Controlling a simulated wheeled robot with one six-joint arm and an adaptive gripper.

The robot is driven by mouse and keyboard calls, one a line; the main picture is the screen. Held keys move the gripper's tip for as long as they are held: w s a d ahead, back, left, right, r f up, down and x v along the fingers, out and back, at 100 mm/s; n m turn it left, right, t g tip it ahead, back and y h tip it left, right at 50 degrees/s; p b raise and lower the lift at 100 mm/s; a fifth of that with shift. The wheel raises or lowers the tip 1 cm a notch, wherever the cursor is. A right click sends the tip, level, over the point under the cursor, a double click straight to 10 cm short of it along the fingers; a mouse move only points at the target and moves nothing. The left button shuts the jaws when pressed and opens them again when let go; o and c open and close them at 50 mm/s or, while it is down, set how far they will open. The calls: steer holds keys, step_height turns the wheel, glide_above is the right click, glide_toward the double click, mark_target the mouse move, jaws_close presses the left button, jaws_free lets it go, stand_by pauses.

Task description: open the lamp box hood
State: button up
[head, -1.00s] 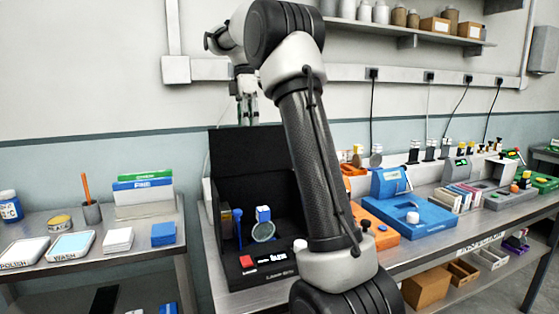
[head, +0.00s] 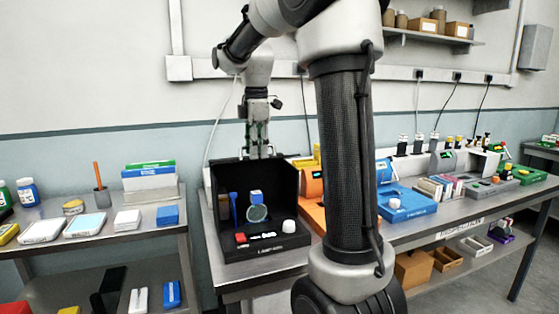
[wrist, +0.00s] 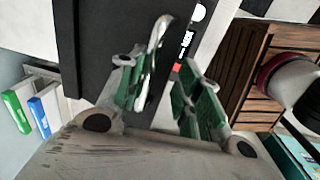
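The black lamp box (head: 265,243) stands on the bench left of my arm. Its dark hood (head: 228,172) forms walls around the back and sides, and the inside shows from the front. Inside are a blue stick (head: 234,208) and a round lens (head: 257,213). On its front panel are a red button (head: 240,238) and a white knob (head: 289,226). My gripper (head: 260,155) points down at the hood's top rear edge; I cannot tell whether it touches. In the wrist view my gripper (wrist: 176,55) has its green-padded fingers apart, with a black panel (wrist: 110,40) beyond them.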

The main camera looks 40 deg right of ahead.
steer(key=shift+s+a+f+t, duration=0.15)
steer(key=shift+s+f+t, duration=0.35)
steer(key=shift+f+t, duration=0.3)
steer(key=shift+r, duration=0.3)
step_height(320, 180, up, 7)
steer(key=s, duration=0.2)
steer(key=s+a+f+m, duration=0.2)
steer(key=s+m, duration=0.2)
steer(key=s, duration=0.2)
steer(key=s+a+f+m+t, duration=0.1)
steer(key=s+f+m, duration=0.1)
steer(key=s+m, duration=0.2)
steer(key=shift+s+a+f+m, duration=0.3)
steer(key=shift+s+a+f, duration=0.1)
steer(key=shift+s, duration=0.9)
